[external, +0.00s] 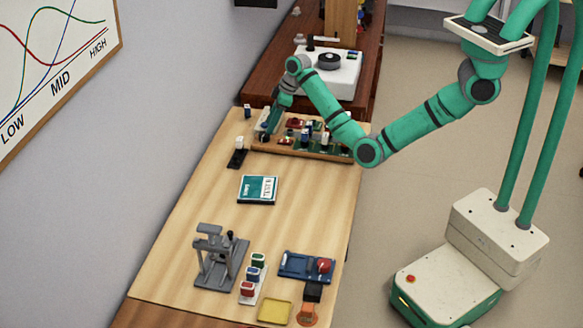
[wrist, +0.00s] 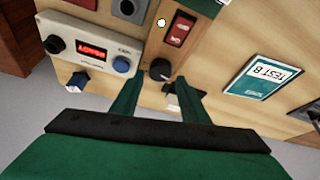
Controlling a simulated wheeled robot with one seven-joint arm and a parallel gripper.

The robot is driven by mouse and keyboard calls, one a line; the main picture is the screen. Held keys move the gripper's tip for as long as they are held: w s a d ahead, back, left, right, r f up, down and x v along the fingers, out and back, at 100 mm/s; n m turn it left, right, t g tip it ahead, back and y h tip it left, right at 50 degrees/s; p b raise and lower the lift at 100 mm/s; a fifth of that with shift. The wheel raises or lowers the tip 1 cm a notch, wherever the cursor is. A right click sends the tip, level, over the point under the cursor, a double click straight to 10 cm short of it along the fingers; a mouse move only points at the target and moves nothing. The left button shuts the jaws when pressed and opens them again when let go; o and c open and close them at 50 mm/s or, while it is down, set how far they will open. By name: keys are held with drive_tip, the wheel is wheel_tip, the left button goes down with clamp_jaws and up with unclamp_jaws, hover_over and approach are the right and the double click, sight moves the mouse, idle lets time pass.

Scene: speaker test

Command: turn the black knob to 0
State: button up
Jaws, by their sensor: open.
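In the wrist view a round black knob (wrist: 160,69) sits on a light wooden panel, below a red rocker switch (wrist: 179,34). My gripper (wrist: 157,84) is open, and its two green fingers point at the knob, one tip on each side of it. I cannot tell whether the tips touch it. Scale marks around the knob are too small to read, so its setting is unclear. In the external view my gripper (external: 268,122) is low at the left end of the wooden control board (external: 300,152), and the knob cannot be made out there.
A grey box with a red display (wrist: 91,50) and knobs stands left of the knob in the wrist view. A white-topped black switch (external: 236,157) and a teal booklet (external: 258,188) lie on the table nearby. A grey stand (external: 218,255) is farther toward the front.

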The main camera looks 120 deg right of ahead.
drive_tip(key=v, duration=0.6)
drive_tip(key=shift+r, duration=0.2)
idle(0.4)
drive_tip(key=shift+f, duration=0.15)
idle(0.4)
